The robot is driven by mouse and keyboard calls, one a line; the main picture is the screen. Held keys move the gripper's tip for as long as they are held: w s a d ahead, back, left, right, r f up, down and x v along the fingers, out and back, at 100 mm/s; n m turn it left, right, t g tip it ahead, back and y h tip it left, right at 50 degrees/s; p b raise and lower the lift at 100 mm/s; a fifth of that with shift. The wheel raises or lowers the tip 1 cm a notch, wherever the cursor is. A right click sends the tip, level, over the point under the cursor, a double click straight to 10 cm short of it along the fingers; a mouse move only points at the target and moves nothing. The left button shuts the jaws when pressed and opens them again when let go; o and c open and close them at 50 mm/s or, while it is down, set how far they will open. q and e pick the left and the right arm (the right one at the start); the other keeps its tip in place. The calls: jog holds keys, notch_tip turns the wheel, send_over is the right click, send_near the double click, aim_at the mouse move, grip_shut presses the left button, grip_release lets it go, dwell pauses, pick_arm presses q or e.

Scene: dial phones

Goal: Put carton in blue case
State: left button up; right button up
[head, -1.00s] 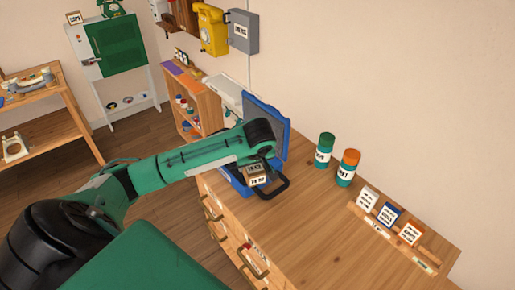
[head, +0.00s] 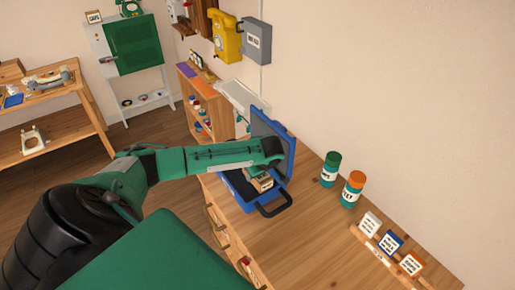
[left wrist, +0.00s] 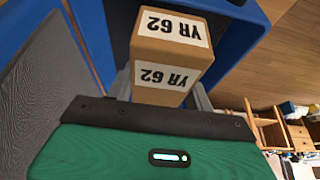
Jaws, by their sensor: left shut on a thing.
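The carton (head: 262,182) is a small brown box with white labels, at the open blue case (head: 271,197) on the wooden counter. In the left wrist view the carton (left wrist: 166,62) has labels reading YR 62 and sits between the fingers of my left gripper (left wrist: 160,88), which is shut on it. The blue case's wall and grey lining (left wrist: 45,95) show around it. The carton appears over or inside the case's base; whether it touches the bottom cannot be told. The case's lid stands raised behind my arm. My right gripper is not in view.
Two canisters, one green-capped (head: 331,168) and one orange-capped (head: 352,188), stand right of the case. Small cards (head: 390,243) stand in a wooden holder at the counter's right. The counter (head: 295,235) is clear in front of the case.

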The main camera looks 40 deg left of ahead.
aim_at(262, 176)
pick_arm(q)
jog(key=shift+f, duration=0.85)
notch_tip(262, 176, down, 3)
jog(key=shift+f+p, duration=0.1)
jog(key=shift+p, duration=0.3)
jog(key=shift+f, duration=0.35)
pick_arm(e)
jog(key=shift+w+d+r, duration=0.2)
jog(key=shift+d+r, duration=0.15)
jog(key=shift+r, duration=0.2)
pick_arm(q)
jog(key=shift+f, duration=0.1)
jog(key=o, duration=1.1)
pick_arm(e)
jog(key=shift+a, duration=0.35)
pick_arm(q)
jog(key=b+v, duration=0.2)
jog(key=v, duration=0.9)
jog(key=shift+d, duration=0.2)
jog(key=shift+s+d+r, duration=0.1)
jog(key=shift+r, duration=0.45)
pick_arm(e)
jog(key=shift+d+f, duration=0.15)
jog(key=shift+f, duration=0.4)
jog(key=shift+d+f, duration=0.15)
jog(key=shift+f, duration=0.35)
